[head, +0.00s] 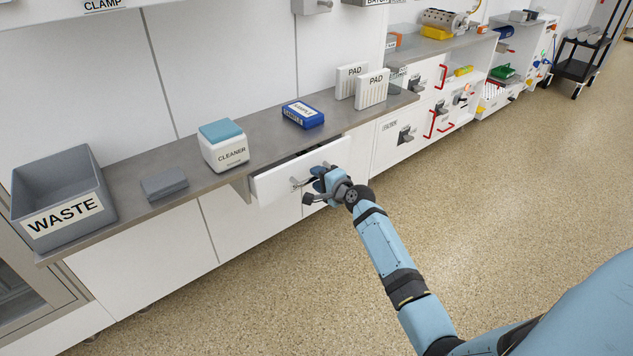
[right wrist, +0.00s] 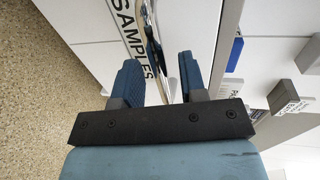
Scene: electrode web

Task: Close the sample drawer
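The white sample drawer (head: 272,187) stands partly pulled out under the grey counter, with a dark gap showing above its front. Its metal bar handle (right wrist: 152,38) and its SAMPLES label (right wrist: 126,28) show in the right wrist view. My right gripper (head: 316,184) is at the handle in front of the drawer. In the right wrist view my right gripper (right wrist: 160,75) has its two blue fingers apart, with the handle bar between them. I cannot tell whether either finger touches the bar. My left gripper is not in view.
On the counter (head: 110,197) stand a grey WASTE bin (head: 85,170), a grey block (head: 164,184), a CLEANER box (head: 226,152), a blue SAMPLE box (head: 303,114) and two PAD holders (head: 372,90). Closed cabinet fronts lie below. The speckled floor (head: 480,190) is clear.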

